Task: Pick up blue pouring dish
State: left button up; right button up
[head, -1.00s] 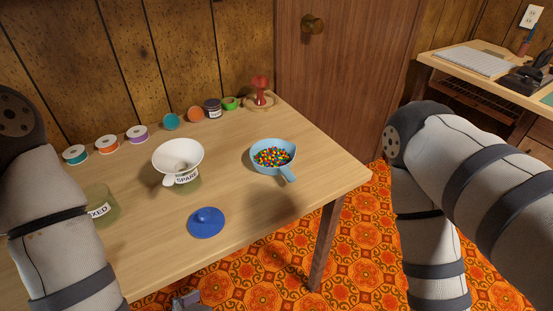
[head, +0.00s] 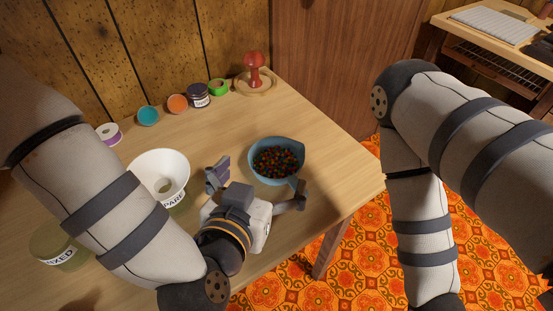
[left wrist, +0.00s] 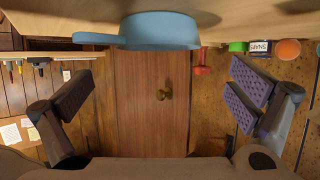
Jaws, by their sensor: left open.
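The blue pouring dish (head: 264,177) stands on the wooden table and holds many small multicoloured beads (head: 276,160). Its handle points toward the table's front edge, near one finger of my left gripper. My left gripper (head: 255,188) is open and empty on the near side of the dish, its fingers spread to either side. In the left wrist view the dish (left wrist: 160,30) shows at the top, between and beyond the open fingers (left wrist: 162,92), with its handle to the left. My right arm shows at the right of the head view, but its gripper is out of view.
A white funnel (head: 150,164) sits on the SPARE jar (head: 174,200) left of my gripper. A MIXED jar (head: 60,247) stands further left. Small coloured pots and a red-knobbed object (head: 255,70) stand at the back. The table right of the dish is clear to its edge.

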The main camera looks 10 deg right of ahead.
aim_at(273, 174)
pick_arm(q)
jog(key=x, duration=0.3)
jog(key=b+x, duration=0.1)
jog(key=x, duration=0.1)
jog(key=shift+w+d+f, duration=0.15)
jog(key=shift+d+f, duration=0.05)
jog(key=shift+f, duration=0.35)
jog(key=shift+w+d, duration=0.25)
jog(key=shift+w, duration=0.2)
jog(key=c, duration=1)
jog(key=shift+o, duration=0.2)
pick_arm(e)
jog(key=shift+s+f, duration=0.55)
jog(key=shift+f, duration=0.15)
